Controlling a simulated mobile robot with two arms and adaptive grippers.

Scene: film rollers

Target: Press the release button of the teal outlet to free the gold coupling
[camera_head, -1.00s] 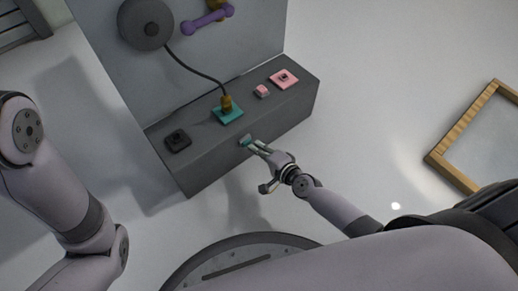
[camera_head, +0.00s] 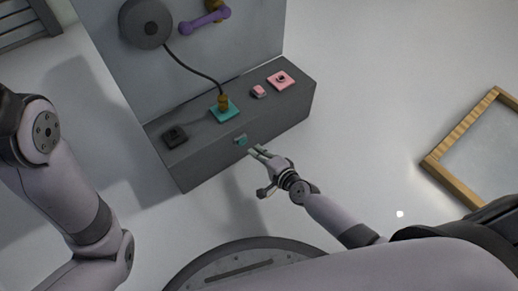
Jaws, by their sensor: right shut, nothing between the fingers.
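The teal outlet (camera_head: 229,116) is a flat square plate on top of the dark grey console. The gold coupling (camera_head: 223,102) stands upright on it, with a dark cable running from its top. A small teal button (camera_head: 241,140) is on the console's front side, below the outlet; I take it for the release button. My right gripper (camera_head: 257,151) is shut and empty in front of the console, its fingertips a short way right of and below the button, apart from it. My left arm shows at the left; its gripper is out of view.
The cable leads to a grey round reel (camera_head: 146,22) on the upright panel. A purple bar (camera_head: 204,20) is beside it. The console (camera_head: 205,170) also carries a black outlet (camera_head: 175,137), a pink outlet (camera_head: 289,84) and a small pink block (camera_head: 259,91). A wooden frame (camera_head: 455,183) lies right.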

